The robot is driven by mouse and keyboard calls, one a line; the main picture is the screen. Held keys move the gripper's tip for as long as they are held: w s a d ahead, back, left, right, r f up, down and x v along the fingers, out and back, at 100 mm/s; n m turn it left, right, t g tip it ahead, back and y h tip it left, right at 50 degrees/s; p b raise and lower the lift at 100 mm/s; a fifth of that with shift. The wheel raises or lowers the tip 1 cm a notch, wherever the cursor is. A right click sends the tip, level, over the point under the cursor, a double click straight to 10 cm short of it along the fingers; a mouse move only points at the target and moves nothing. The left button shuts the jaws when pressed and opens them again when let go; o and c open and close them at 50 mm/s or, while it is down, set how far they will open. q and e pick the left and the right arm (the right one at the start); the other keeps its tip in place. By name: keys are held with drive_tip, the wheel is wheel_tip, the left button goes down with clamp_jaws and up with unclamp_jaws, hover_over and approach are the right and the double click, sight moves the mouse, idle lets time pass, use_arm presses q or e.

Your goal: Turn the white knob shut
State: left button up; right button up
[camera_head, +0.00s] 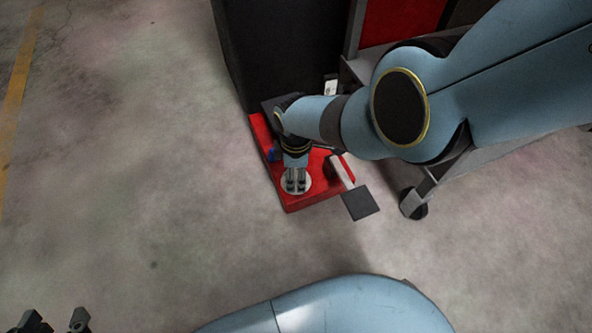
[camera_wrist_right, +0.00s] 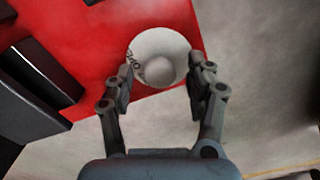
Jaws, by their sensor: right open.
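The white knob (camera_wrist_right: 158,72) is a round white disc with a domed centre and small dark markings at its left edge. It sits on a red panel (camera_wrist_right: 90,30), near the panel's edge. In the head view the knob (camera_head: 308,184) shows partly behind the fingers of my right gripper (camera_head: 296,181). In the right wrist view my right gripper (camera_wrist_right: 160,80) is open, with one finger on each side of the knob. Whether the fingers touch it I cannot tell. My left gripper (camera_head: 56,319) is at the bottom left corner, fingers apart, away from the panel.
A dark grey plate (camera_head: 360,203) lies right of the red panel, by a white and red piece (camera_head: 344,172). A small blue part (camera_head: 272,154) is on the panel's left side. A tall dark cabinet (camera_head: 280,50) and a wheeled cart (camera_head: 455,165) stand behind. The floor left is clear.

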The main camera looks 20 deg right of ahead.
sight(296, 175)
drive_tip(key=shift+r, duration=3.75)
